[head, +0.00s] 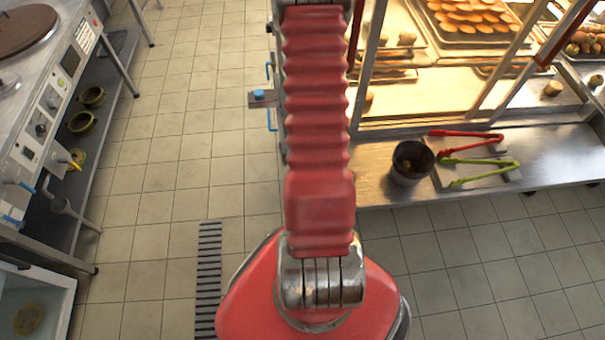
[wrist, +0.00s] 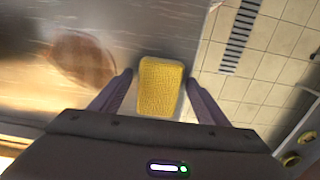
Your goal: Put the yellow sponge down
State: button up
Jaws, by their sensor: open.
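The yellow sponge (wrist: 160,86) shows in the wrist view, flat-looking and roughly rectangular, close to the edge of a shiny metal surface (wrist: 110,22). My gripper (wrist: 159,76) is open, with one finger on each side of the sponge and a narrow gap showing beside it. I cannot tell for sure whether the sponge rests fully on the metal. The head view shows neither the sponge nor my gripper; my red arm runs up out of the top of the picture.
A brown round patch (wrist: 82,58) shows on the metal surface. In the head view, a steel shelf (head: 380,175) at right holds a dark cup (head: 412,162), red tongs (head: 465,135) and green tongs (head: 480,165). A cooking unit (head: 50,100) stands at left.

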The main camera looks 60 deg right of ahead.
jog(key=shift+r, duration=0.1)
notch_tip(320, 180, up, 12)
dwell(1.0)
dwell(0.6)
jog(key=w+a+r+n+t+h, duration=0.1)
jog(key=w+a+r+n, duration=0.1)
jog(key=w+a+r, duration=0.45)
jog(key=w+a+r+n+t, duration=0.1)
jog(key=w+a+r+n, duration=0.2)
jog(key=a+r, duration=0.6)
jog(key=s+a+r+n+t, duration=0.1)
jog(key=s+a+r+n, duration=0.1)
jog(key=a+r, duration=0.5)
jog(key=s+a+r+n+t+y, duration=0.1)
jog(key=s+a+r, duration=0.3)
jog(key=a+r, duration=0.4)
jog(key=shift+a+r+n+t, duration=0.15)
jog(key=shift+a+n+t, duration=0.1)
jog(key=shift+n+t, duration=0.6)
